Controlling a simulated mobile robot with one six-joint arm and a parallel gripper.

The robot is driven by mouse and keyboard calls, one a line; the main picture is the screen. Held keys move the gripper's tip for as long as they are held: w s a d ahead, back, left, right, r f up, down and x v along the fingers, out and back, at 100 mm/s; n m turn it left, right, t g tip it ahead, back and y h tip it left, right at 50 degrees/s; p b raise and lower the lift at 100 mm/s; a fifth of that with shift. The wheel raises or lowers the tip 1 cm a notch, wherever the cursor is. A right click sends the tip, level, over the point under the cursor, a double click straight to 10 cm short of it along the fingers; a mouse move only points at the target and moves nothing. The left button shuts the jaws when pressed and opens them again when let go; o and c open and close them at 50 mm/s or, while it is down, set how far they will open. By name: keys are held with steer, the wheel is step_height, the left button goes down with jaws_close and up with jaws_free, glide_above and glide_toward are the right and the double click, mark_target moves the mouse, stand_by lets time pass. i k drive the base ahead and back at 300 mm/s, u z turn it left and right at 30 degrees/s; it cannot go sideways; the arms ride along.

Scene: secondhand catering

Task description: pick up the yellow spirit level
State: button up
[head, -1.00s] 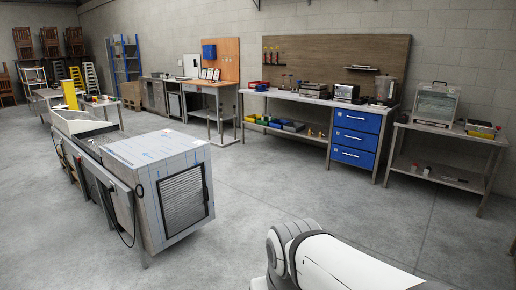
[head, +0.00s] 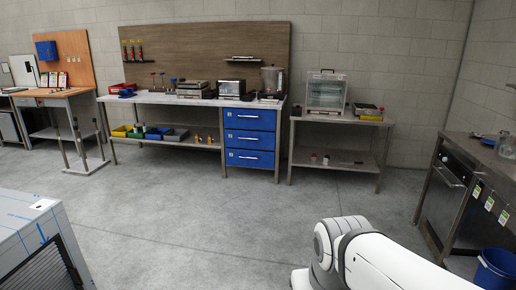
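I cannot make out a yellow spirit level in the head view; things on the benches are small at this distance. A dark item with some yellow and red (head: 369,111) lies on the right end of the small steel table, too small to identify. White links of my arm show at the lower right, but my gripper is out of the frame.
A long workbench (head: 150,98) with blue drawers (head: 249,139) stands along the back wall. The small steel table (head: 335,117) holds a glass cabinet (head: 326,91). A steel counter (head: 462,154) and blue bucket (head: 497,272) are at right, a boxed unit (head: 25,235) at lower left. The middle floor is clear.

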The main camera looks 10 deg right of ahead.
mark_target(372, 118)
steer(key=z, duration=0.45)
steer(key=i, duration=1.55)
steer(key=z, duration=0.55)
steer(key=i, duration=5.1)
steer(key=z, duration=0.75)
steer(key=k, duration=0.8)
steer(key=u, duration=0.1)
